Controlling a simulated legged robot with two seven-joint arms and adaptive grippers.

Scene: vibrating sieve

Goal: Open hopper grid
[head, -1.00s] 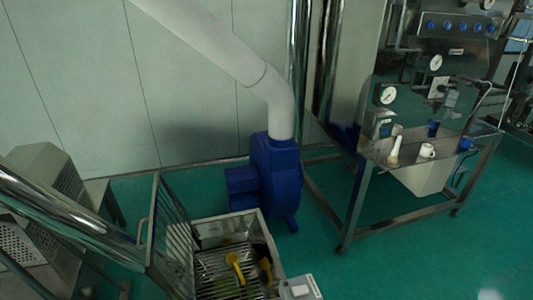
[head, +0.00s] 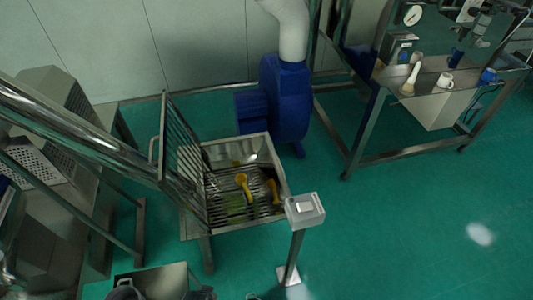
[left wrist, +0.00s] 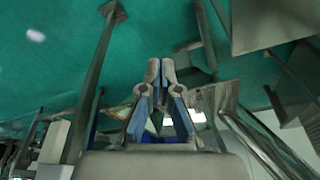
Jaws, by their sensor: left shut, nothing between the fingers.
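The hopper (head: 279,172) is a square steel box in the middle of the head view. Its barred grid (head: 182,140) stands raised along the hopper's left side, tilted up off the opening, with a handle on its outer left side. Inside the hopper, a yellow scoop-like object (head: 242,183) and another yellow piece (head: 273,190) lie over horizontal bars. My left gripper (left wrist: 160,66) shows in the left wrist view with its fingertips together and nothing between them. I cannot make out contact between it and the grid. My right gripper is not in view.
A grey box on a post (head: 305,208) stands at the hopper's front right corner. A blue blower (head: 285,100) stands behind it. A steel pipe (head: 75,125) slopes in from the left. A steel table (head: 440,92) is at right. Green floor between is clear.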

